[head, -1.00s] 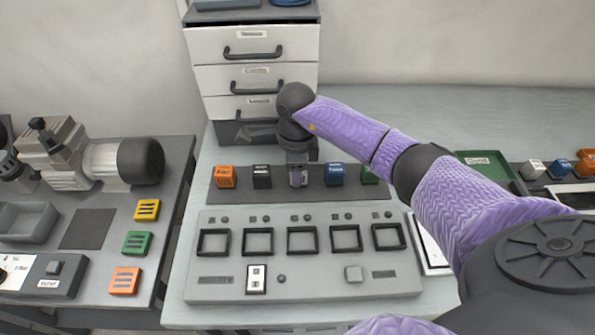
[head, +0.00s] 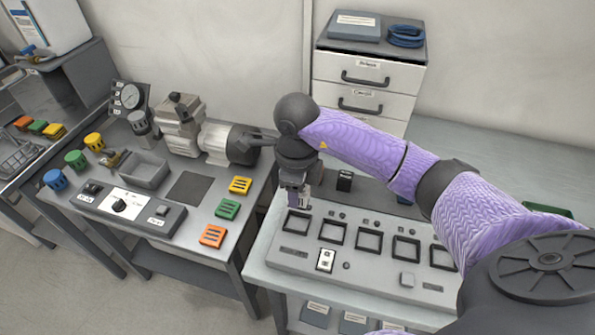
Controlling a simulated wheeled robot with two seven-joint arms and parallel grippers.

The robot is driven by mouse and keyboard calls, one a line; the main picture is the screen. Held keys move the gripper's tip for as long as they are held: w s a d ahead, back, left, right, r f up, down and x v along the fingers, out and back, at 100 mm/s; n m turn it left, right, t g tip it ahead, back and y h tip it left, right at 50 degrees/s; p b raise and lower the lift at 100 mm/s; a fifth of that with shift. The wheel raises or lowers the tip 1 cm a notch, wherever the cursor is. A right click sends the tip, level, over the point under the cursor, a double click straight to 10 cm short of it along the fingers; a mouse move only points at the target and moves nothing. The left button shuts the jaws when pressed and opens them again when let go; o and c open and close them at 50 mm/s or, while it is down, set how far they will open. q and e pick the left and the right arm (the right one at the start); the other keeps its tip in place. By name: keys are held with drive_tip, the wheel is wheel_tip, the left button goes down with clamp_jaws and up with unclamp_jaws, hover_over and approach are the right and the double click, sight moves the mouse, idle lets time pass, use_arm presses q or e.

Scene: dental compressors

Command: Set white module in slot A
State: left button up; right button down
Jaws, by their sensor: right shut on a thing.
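My right gripper (head: 299,197) points down just above the leftmost square slot (head: 297,223) of the grey panel (head: 300,255). It is shut on the white module (head: 305,196), which shows only as a small pale patch; the fingers hide most of it. I cannot tell whether the module touches the slot. Several square frames run along the panel in a row; the small labels above them are too small to read. My left gripper is out of view.
A black module (head: 344,180) stands in the rack behind the panel; my right arm hides much of the rack. A compressor (head: 205,140) stands on the left bench, and a drawer cabinet (head: 365,75) behind.

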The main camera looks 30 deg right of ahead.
sight(296, 224)
drive_tip(key=shift+a, duration=0.35)
drive_tip(key=shift+f, duration=0.3)
drive_tip(key=f+b, duration=0.1)
drive_tip(key=f, duration=0.1)
drive_tip(key=f+b, duration=0.2)
drive_tip(key=shift+d+b, duration=0.2)
drive_tip(key=shift+b, duration=0.1)
drive_tip(key=shift+f+b, duration=0.45)
drive_tip(key=shift+f, duration=0.05)
drive_tip(key=shift+f, duration=0.2)
drive_tip(key=shift+f+b, duration=0.45)
drive_tip(key=shift+f, duration=0.1)
drive_tip(key=shift+f, duration=0.2)
